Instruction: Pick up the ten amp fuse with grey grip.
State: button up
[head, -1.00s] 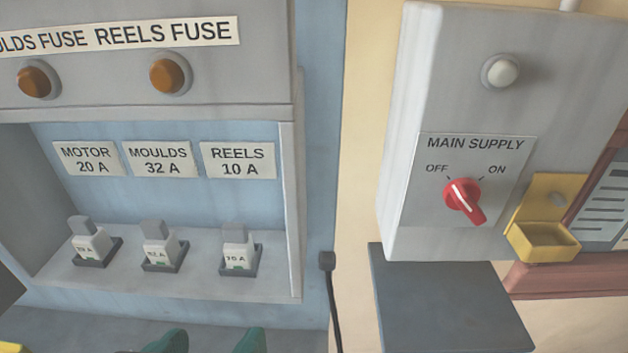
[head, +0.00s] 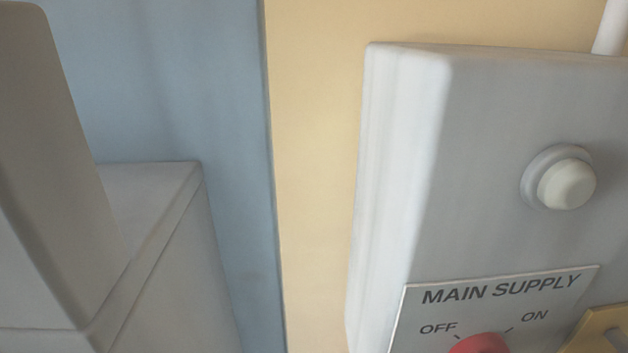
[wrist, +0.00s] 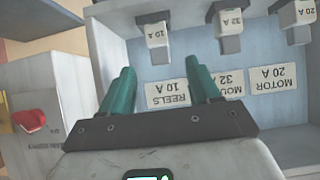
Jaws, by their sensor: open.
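The ten amp fuse (wrist: 156,34), white with a 10 A label and a small grey grip (wrist: 160,57), shows at the top of the wrist view, which is upside down. It sits in a dark holder on the shelf of the fuse recess. My gripper (wrist: 160,76) has two teal fingers spread apart with nothing between them. In the wrist picture the fuse lies beyond the fingertips, roughly in line with the gap, and apart from them. The head view shows neither the fuse nor my gripper.
The 32 A fuse (wrist: 231,22) and 20 A fuse (wrist: 299,14) stand beside it in the same row. The REELS 10 A plate (wrist: 168,93) is on the recess back. The main supply box (head: 480,130) with its red knob (wrist: 28,120) is near the cabinet.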

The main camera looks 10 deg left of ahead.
jog(key=shift+p+x, duration=0.5)
jog(key=shift+x, duration=3.3)
jog(key=c, duration=1)
jog(key=shift+r, duration=0.15)
jog(key=shift+c, duration=0.2)
